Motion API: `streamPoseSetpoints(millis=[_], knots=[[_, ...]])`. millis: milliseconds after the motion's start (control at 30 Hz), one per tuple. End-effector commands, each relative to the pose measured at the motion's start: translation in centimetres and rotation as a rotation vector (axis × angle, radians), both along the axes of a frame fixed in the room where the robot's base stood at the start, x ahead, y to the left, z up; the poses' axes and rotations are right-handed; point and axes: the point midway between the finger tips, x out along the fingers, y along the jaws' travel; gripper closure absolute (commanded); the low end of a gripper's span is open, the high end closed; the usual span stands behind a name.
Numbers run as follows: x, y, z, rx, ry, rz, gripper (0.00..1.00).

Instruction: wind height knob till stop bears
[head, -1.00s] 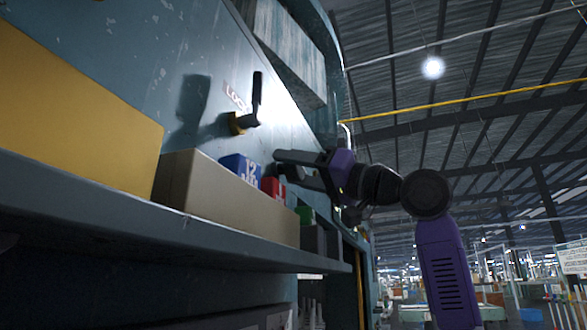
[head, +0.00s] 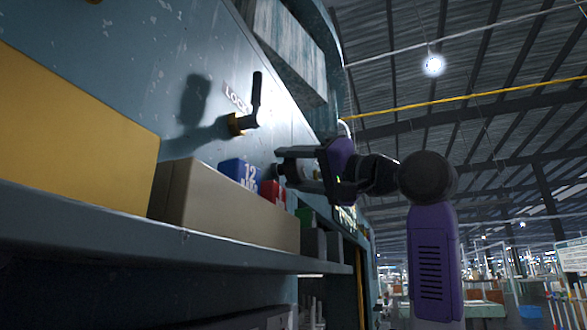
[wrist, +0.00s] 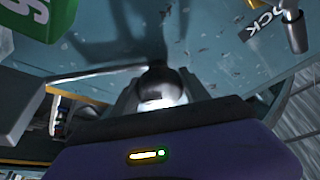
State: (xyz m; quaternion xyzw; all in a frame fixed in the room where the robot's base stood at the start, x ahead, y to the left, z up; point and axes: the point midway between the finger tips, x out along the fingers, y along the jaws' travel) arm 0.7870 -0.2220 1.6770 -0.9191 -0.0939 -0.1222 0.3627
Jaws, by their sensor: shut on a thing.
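My gripper (head: 288,168) is at the blue-grey machine panel, to the right of and below the LOCK lever in the head view. In the wrist view, my gripper (wrist: 160,100) is shut on a round knob (wrist: 160,78) with a dark face and a bright, shiny lower part, which I take as the height knob. In the head view the fingers mostly hide the knob. Any stop is not clearly visible.
A black LOCK lever (head: 257,90) on a yellow base juts from the panel. Below, a shelf (head: 180,240) carries a yellow box (head: 70,130), a tan box (head: 220,205), a blue block (head: 238,170), a red block (head: 270,193) and a green block (wrist: 40,12).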

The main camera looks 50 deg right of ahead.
Motion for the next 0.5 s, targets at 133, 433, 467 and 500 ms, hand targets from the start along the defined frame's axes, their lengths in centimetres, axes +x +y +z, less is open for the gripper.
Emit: streamPoseSetpoints(millis=[133,433,467,500], knots=[[-0.01,-0.07,-0.02,0.000,0.000,-0.001,0.86],[0.00,-0.04,-0.01,-0.001,0.000,0.000,0.26],[0.00,-0.04,-0.01,-0.001,0.000,0.000,0.26],[0.00,-0.04,-0.01,-0.001,0.000,0.000,0.26]])
